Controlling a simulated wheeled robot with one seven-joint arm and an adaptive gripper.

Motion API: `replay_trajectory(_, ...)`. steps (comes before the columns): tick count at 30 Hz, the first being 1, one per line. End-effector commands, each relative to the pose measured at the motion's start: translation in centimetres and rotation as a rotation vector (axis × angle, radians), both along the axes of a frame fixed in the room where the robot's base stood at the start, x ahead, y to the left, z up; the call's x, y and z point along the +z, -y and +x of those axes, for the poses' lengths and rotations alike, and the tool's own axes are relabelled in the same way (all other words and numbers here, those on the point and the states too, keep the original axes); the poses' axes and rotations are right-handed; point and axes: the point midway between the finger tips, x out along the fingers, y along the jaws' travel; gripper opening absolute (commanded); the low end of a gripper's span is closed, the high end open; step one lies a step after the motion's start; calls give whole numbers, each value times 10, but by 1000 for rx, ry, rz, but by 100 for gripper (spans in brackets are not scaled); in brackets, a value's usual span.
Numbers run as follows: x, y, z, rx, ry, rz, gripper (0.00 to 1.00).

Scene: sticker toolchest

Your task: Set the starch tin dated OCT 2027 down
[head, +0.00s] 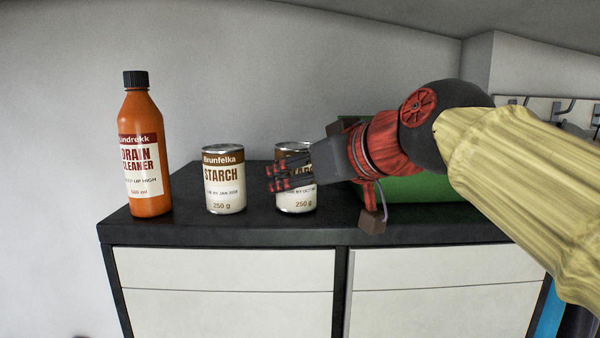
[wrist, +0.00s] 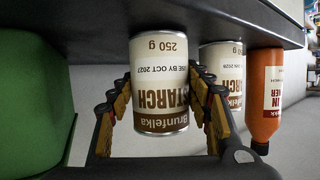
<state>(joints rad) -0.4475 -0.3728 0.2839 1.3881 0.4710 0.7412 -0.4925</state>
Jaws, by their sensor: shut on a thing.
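The starch tin dated OCT 2027 (wrist: 160,100) has a cream and brown label. It is between the two fingers of my gripper (head: 290,172), which is shut on it. In the head view the tin (head: 297,204) is upright, partly hidden by the fingers, with its base at about the level of the neighbouring tin's base. I cannot tell whether a small gap remains under it. In the wrist view it appears upside down. A second starch tin (head: 224,180), dated JAN 2028, stands to its left, apart from it.
The dark chest top (head: 250,229) has white drawers below. An orange drain cleaner bottle (head: 148,150) stands at the left. A green object (head: 420,215) lies behind my arm on the right. Some bare top shows between the tins and along the front edge.

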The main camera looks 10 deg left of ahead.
Motion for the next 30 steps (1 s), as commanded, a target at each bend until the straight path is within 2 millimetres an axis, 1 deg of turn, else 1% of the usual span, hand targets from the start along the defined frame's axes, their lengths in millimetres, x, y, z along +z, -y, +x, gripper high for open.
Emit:
replay_trajectory(5, 0, 0, 0, 0, 1, 1, 13)
replay_trajectory(9, -3, 0, 0, 0, 1, 1, 13)
replay_trajectory(10, -4, 0, 0, 0, -1, -1, 51)
replay_trajectory(18, -3, 0, 0, 0, -1, -1, 66)
replay_trajectory(19, -3, 0, 0, 0, -1, -1, 68)
replay_trajectory(30, 0, 0, 0, 0, -1, 0, 68)
